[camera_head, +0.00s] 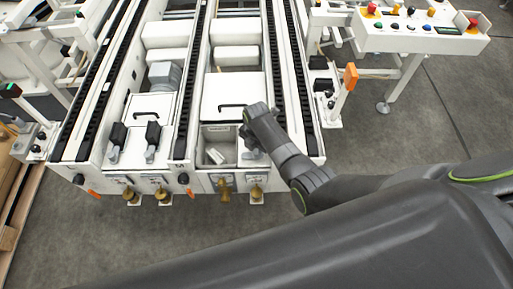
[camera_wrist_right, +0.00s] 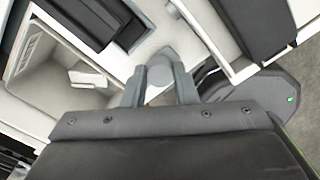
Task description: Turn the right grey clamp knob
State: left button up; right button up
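The right grey clamp knob (camera_wrist_right: 160,72) shows in the right wrist view as a rounded grey piece on a light bracket. My right gripper (camera_wrist_right: 161,78) has one finger on each side of it, with the tips close against its sides. I cannot tell whether they press on it. In the head view my right gripper (camera_head: 247,143) reaches down over the front of the right-hand lane and hides most of the knob. Two other grey clamps with black tops, a left one (camera_head: 115,143) and a right one (camera_head: 151,142), stand on the left-hand lane. My left gripper is out of view.
An open bin (camera_head: 217,136) with small white pieces lies left of the gripper. A white lid (camera_head: 230,94) with a black handle is behind it. Black chain rails (camera_head: 274,70) flank the lanes. Brass knobs (camera_head: 224,190) stick out in front; a button panel (camera_head: 415,27) stands at right.

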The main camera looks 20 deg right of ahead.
jog(key=c, duration=0.3)
jog(key=shift+c, duration=0.2)
jog(key=m+p, duration=0.2)
jog(key=shift+r+m, duration=0.2)
jog(key=shift+m, duration=0.2)
jog(key=m+p, duration=0.2)
jog(key=m, duration=0.2)
jog(key=m+p, duration=0.1)
jog(key=m, duration=0.4)
jog(key=shift+s+f+m+p, duration=0.1)
jog(key=shift+m+p, duration=0.25)
jog(key=shift+m, duration=0.05)
jog(key=shift+m+p, duration=0.35)
jog(key=shift+m, duration=2.25)
jog(key=shift+f, duration=0.1)
